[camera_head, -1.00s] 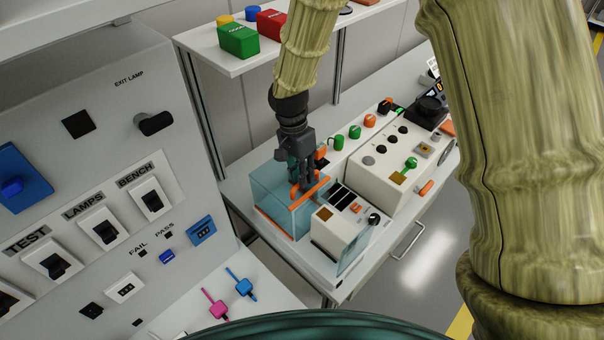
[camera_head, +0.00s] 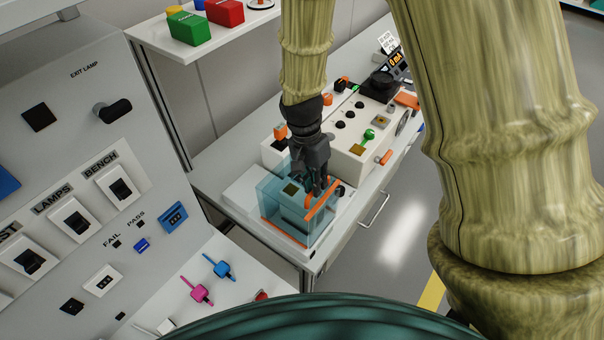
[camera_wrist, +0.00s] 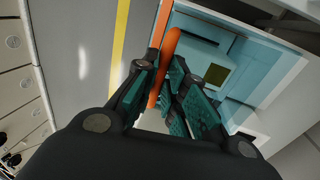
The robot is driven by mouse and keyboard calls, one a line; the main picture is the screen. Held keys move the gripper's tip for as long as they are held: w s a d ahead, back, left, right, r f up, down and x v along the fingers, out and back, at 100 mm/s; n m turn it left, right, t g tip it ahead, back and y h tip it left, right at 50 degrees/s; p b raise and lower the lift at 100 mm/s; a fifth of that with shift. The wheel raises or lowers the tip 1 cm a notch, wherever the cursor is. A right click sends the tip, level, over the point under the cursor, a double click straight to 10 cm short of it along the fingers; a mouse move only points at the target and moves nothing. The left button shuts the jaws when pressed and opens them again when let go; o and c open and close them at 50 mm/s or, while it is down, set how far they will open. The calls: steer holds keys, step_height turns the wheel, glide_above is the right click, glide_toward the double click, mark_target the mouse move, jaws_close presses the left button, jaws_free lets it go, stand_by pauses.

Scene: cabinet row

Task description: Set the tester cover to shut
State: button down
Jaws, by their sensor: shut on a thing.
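The tester cover (camera_head: 268,212) is a clear teal box with orange lower edges. In the head view it stands around and over the pale tester (camera_head: 296,208), whose dark square shows through the cover. I cannot tell if the cover is fully down. Its orange handle (camera_head: 322,198) is on the right side. My gripper (camera_head: 317,188) is shut on this handle. In the wrist view, the orange handle (camera_wrist: 170,50) runs between my gripper's fingers (camera_wrist: 160,85), with the teal cover (camera_wrist: 275,65) to the right.
The shelf (camera_head: 160,42) carries red and green boxes. The switch panel (camera_head: 75,215) is at left. Pink (camera_head: 197,292) and blue (camera_head: 219,266) items lie in front of it.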

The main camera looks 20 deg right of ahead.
steer(key=shift+s+d+r, duration=0.1)
steer(key=shift+s+d, duration=0.2)
steer(key=shift+s, duration=0.05)
steer(key=c, duration=1.5)
jaws_free()
steer(key=shift+a, duration=0.1)
step_height(320, 180, up, 12)
steer(key=w+a, duration=0.1)
steer(key=shift+w+a, duration=0.15)
steer(key=shift+w, duration=0.25)
